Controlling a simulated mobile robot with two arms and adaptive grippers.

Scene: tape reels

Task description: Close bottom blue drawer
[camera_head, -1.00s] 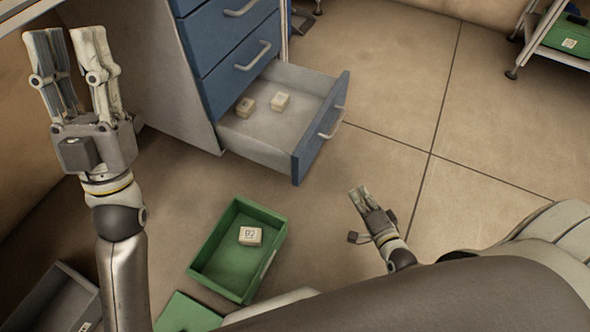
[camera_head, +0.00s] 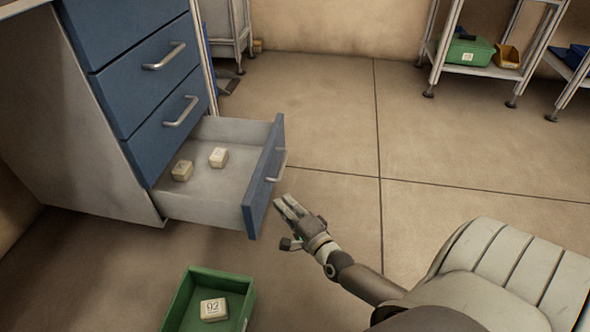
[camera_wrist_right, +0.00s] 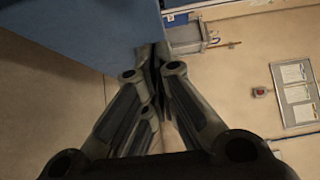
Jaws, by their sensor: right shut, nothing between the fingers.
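The bottom blue drawer (camera_head: 264,180) is pulled far out of its cabinet in the head view. Two small cream boxes, one (camera_head: 182,171) nearer the cabinet and one (camera_head: 219,157) further along, lie inside it. My right gripper (camera_head: 284,203) is shut and empty, in front of the drawer's blue face and close to its handle (camera_head: 278,166). I cannot tell whether it touches the face. In the right wrist view, the closed fingers (camera_wrist_right: 155,60) point past a blue panel (camera_wrist_right: 85,30) at the upper left. My left gripper is out of the head view.
Two blue drawers above, one (camera_head: 165,115) and one (camera_head: 140,55), are shut. A green bin (camera_head: 250,298) with a cream box (camera_head: 213,309) sits on the floor at the front. Shelving with a green bin (camera_head: 468,51) stands at the back right. The floor right of the drawer is clear.

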